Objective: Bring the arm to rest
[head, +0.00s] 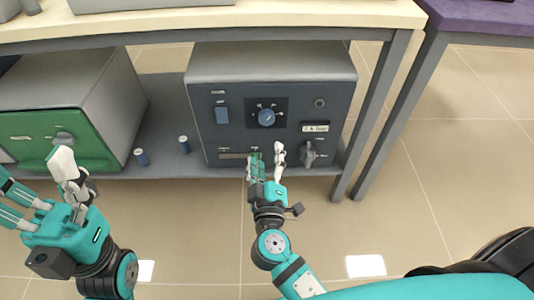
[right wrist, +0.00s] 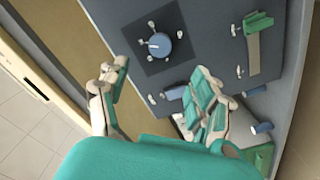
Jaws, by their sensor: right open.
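My right gripper (head: 266,158) is open and empty in front of the lower panel of the grey-blue furnace (head: 215,145), under its blue dial (head: 267,117). In the right wrist view the right gripper's fingers (right wrist: 161,72) stand apart with nothing between them. The dial (right wrist: 159,45) shows beyond them; I cannot tell whether a fingertip touches the panel. My left gripper (head: 36,178) is at the lower left, in front of the green-fronted furnace (head: 95,152), with its fingers spread and nothing seen in them.
Two small blue cylinders (head: 141,157) (head: 184,144) stand on the shelf (head: 165,118) between the furnaces. A dark knob (head: 309,153) sticks out at the panel's lower right. The table leg (head: 384,110) and pale tabletop (head: 300,14) bound the space. The tiled floor (head: 450,150) at right is clear.

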